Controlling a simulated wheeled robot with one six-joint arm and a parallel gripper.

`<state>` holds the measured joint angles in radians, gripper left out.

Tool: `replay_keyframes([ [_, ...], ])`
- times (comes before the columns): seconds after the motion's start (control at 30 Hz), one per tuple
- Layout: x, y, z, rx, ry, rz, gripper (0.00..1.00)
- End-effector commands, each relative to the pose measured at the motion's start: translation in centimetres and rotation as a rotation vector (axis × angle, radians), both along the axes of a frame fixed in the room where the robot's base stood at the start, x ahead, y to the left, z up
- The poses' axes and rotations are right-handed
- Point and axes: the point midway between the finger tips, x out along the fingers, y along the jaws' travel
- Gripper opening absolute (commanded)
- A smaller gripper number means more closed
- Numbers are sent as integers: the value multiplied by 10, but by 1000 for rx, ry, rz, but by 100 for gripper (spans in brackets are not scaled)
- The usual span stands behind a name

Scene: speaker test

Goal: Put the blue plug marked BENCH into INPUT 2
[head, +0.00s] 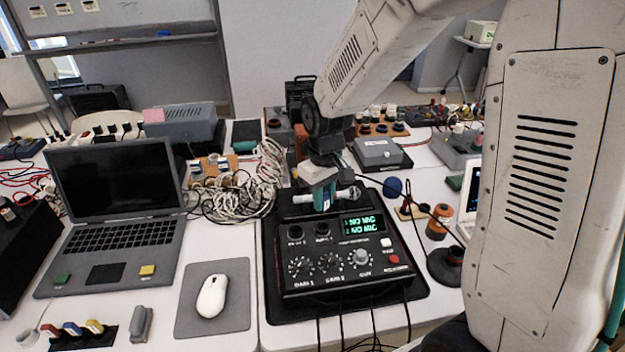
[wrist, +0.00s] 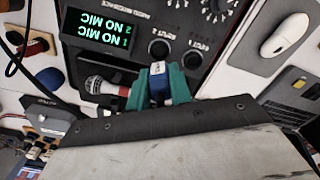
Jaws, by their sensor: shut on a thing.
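My gripper (head: 324,200) has green fingers and is over the back part of the black mixer (head: 300,285). In the wrist view, its fingers (wrist: 161,90) are shut on a blue plug (wrist: 157,88) with a white label, too small to read. The mixer has two round sockets. INPUT 2 (head: 322,230) is the right one in the head view and the left one in the wrist view (wrist: 159,48). INPUT 1 (head: 295,232) is beside it. In the wrist view the plug is apart from both sockets, close to INPUT 2. The plug's tip is hidden. The green display (head: 362,223) reads NO MIC twice.
A microphone (head: 350,193) lies behind the mixer panel, close to my gripper. A laptop (head: 120,210) and a white mouse (head: 212,295) on a grey mat stand left. Tangled white cable (head: 262,175) lies behind. Several coloured plugs (head: 73,328) sit at front left.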

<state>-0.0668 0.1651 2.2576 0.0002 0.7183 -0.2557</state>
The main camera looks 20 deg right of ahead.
Motion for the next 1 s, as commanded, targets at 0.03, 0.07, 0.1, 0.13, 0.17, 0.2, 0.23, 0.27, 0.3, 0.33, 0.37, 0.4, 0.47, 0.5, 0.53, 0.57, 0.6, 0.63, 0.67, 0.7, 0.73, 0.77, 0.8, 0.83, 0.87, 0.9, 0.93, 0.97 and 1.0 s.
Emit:
replay_keyframes([
  [0.03,0,0,0,0,0,-1,0],
  [0.07,0,-1,-1,0,0,-1,0],
  [0.1,0,0,-1,0,0,-1,0],
  [0.13,0,0,-2,0,1,0,0],
  [0.17,0,0,-3,0,1,0,0],
  [0.2,0,1,-5,0,1,1,0],
  [0.23,0,1,-7,-1,2,2,0],
  [0.27,0,2,-8,-1,2,3,0],
  [0.3,0,2,-11,0,2,3,0],
  [0.33,0,3,-13,-1,2,4,0],
  [0.37,0,3,-15,-1,2,5,0],
  [0.4,0,3,-18,0,2,5,0],
  [0.47,0,4,-22,0,2,5,0],
  [0.5,-1,4,-25,-1,2,6,0],
  [0.53,0,4,-27,-1,2,6,0],
  [0.57,0,4,-30,0,2,6,0],
  [0.6,-1,4,-32,0,3,6,0],
  [0.63,-1,4,-34,0,3,6,0],
  [0.67,0,4,-36,0,2,6,0],
  [0.7,0,4,-39,-1,2,6,0],
  [0.73,0,4,-41,-1,2,6,0],
  [0.77,-1,4,-44,0,3,6,0],
  [0.8,-1,4,-46,0,3,6,0],
  [0.83,-1,4,-48,0,2,6,0],
  [0.87,-1,4,-50,-1,2,6,0],
  [0.9,0,4,-52,0,1,6,0],
  [0.93,0,4,-54,0,1,6,0],
  [0.97,0,4,-55,0,1,6,0],
  [1.0,0,3,-57,-1,2,5,0],
])
